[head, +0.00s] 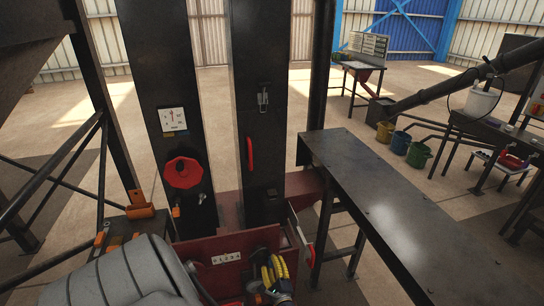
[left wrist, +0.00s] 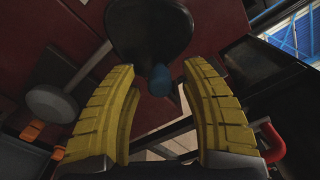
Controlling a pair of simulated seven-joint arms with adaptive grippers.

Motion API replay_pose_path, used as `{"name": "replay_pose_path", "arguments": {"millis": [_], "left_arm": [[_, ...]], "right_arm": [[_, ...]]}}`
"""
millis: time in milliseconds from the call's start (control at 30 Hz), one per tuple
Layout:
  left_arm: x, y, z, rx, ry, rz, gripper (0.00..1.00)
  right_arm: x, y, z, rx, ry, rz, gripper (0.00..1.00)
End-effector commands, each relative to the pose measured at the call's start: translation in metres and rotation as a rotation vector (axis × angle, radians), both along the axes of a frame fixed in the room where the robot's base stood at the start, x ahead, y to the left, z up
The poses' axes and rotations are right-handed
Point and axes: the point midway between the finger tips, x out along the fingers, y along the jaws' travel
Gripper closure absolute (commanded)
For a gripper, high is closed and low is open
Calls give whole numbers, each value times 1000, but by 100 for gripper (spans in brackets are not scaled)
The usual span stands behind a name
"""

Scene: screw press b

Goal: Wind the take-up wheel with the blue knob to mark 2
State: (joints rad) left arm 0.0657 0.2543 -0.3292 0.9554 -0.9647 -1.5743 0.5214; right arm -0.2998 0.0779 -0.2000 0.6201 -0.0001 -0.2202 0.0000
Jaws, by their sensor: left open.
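My left gripper (head: 275,272) has yellow ribbed fingers and is at the red machine base in the head view. In the left wrist view the gripper (left wrist: 160,66) is open, with its fingertips apart. The blue knob (left wrist: 160,80) shows between the two fingers, with a gap on each side. How far it sits between them in depth I cannot tell. Behind it is the dark round take-up wheel (left wrist: 150,28). A white number plate (head: 227,257) is on the red base left of the gripper; its pointer is not clear.
A red handwheel (head: 183,172) and a dial plate (head: 172,120) are on the left dark column. A red handle (head: 250,155) is on the right column. A dark bench (head: 395,215) extends at right. A pale round part (left wrist: 50,103) lies left of the fingers.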

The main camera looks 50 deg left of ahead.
Motion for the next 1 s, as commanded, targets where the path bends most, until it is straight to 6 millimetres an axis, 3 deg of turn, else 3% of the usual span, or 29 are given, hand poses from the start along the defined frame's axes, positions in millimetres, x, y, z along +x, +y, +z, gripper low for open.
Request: {"name": "replay_pose_path", "arguments": {"millis": [67, 467, 1000], "left_arm": [[0, 0, 0, 0, 0, 0, 54], [0, 0, 0, 0, 0, 0, 100], [-1, -1, -4, 39, 87, 0, 100]], "right_arm": [[0, -1, 0, -1, 1, 1, 56], [0, -5, 0, -5, 1, 1, 56], [0, -2, 0, -2, 0, 1, 56]]}}
